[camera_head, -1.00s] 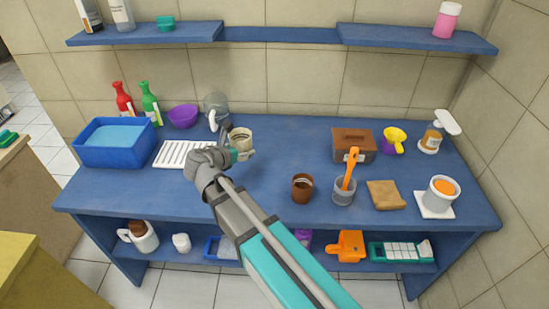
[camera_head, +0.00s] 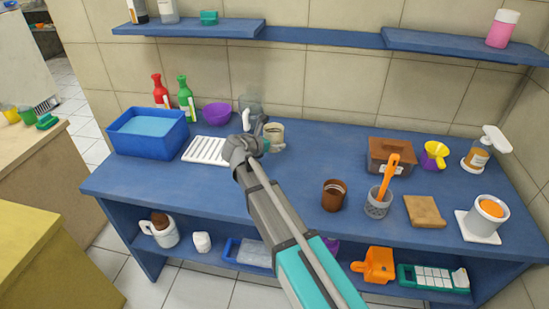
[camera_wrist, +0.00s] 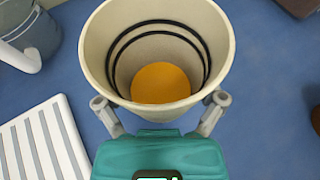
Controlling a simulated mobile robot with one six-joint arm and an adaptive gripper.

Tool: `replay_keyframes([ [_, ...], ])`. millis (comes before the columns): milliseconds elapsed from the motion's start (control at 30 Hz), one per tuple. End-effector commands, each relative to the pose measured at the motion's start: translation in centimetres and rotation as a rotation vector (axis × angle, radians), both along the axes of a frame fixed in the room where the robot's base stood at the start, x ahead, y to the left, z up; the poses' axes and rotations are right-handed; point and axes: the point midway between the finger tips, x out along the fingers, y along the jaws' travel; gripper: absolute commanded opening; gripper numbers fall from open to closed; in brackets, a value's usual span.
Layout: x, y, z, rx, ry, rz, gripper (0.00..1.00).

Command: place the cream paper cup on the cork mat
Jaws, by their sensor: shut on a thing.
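The cream paper cup (camera_head: 276,135) is at the back middle of the blue counter, just right of the white slatted rack. The wrist view looks down into the cup (camera_wrist: 156,45), which shows dark rings and an orange-yellow round area at the bottom. My gripper (camera_head: 264,143) is shut on the cup, with its two fingers (camera_wrist: 160,108) on either side of it. I cannot tell whether the cup's base touches the counter. The cork mat (camera_head: 425,211), a tan square, lies bare near the counter's front right.
A brown cup (camera_head: 334,196) and a grey holder (camera_head: 378,203) with an orange tool stand left of the mat. A white pot (camera_head: 487,216) stands right of it, and a brown box (camera_head: 391,156) behind. The white rack (camera_head: 207,150) and a grey pitcher (camera_head: 250,107) are near my gripper.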

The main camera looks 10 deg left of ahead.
Motion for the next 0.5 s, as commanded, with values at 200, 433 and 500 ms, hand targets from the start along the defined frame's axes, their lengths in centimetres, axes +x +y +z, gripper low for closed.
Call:
replay_keyframes([
  [200, 1.7, 0.3, -2.3, 0.0, 0.0, 0.0, 0.43],
  [433, 2.2, 0.4, -2.7, 0.0, 0.0, 0.0, 0.43],
  [500, 2.2, 0.4, -2.7, 0.0, 0.0, 0.0, 0.43],
])
